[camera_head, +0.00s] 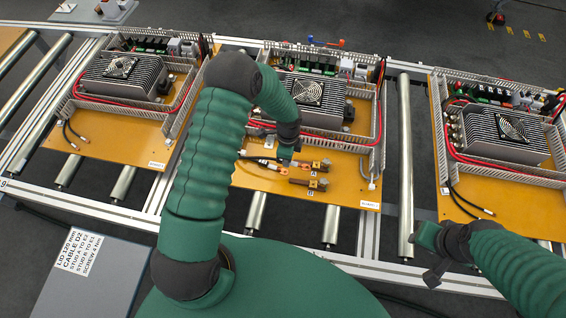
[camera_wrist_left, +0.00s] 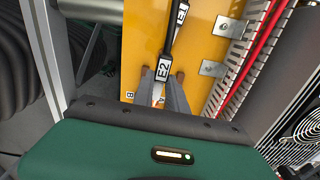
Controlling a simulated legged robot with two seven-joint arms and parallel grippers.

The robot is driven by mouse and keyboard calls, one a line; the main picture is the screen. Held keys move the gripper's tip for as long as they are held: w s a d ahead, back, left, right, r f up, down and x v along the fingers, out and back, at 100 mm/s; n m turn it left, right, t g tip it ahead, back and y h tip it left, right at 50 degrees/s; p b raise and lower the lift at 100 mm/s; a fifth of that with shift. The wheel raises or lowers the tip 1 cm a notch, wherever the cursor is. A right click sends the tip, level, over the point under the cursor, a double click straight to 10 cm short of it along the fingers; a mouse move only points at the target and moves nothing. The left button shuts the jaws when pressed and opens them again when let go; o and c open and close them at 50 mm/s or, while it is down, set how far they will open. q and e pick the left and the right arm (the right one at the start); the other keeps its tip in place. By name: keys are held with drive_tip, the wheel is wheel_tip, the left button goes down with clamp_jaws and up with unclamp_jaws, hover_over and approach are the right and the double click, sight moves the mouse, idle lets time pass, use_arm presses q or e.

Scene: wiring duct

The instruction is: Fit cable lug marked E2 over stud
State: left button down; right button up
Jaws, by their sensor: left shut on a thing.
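The black cable with the white E2 marker (camera_wrist_left: 162,70) shows in the left wrist view. My left gripper (camera_wrist_left: 167,92) is shut on this cable close below the marker. The lug end is mostly hidden between the fingers. In the head view my left gripper (camera_head: 286,153) is over the middle orange panel, just left of the terminal blocks. The upper terminal block (camera_head: 320,165) and lower terminal block (camera_head: 318,184) carry the studs, too small to make out clearly. My right gripper (camera_head: 434,275) is at the lower right, away from the panel; its jaws are unclear.
The middle orange panel (camera_head: 345,192) holds a finned unit with a fan (camera_head: 307,92) and slotted duct walls (camera_head: 378,130). Similar panels stand left and right on the roller conveyor (camera_head: 405,160).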

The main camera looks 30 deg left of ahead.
use_arm(q)
drive_tip(key=w+d+b, duration=0.1)
drive_tip(key=w+b, duration=0.1)
drive_tip(key=w, duration=0.4)
drive_tip(key=shift+d+r+n, duration=0.25)
drive_tip(key=shift+r+n, duration=0.05)
drive_tip(key=shift+r, duration=0.15)
idle(0.4)
drive_tip(key=shift+f+b, duration=2)
drive_tip(key=shift+f, duration=0.9)
drive_tip(key=shift+f+b, duration=0.7)
drive_tip(key=shift+f, duration=0.25)
drive_tip(key=c, duration=1.3)
unclamp_jaws()
drive_tip(key=shift+o, duration=0.2)
drive_tip(key=shift+r, duration=0.1)
wheel_tip(320, 180, up, 17)
drive_tip(key=b, duration=0.1)
drive_tip(key=shift+f, duration=0.2)
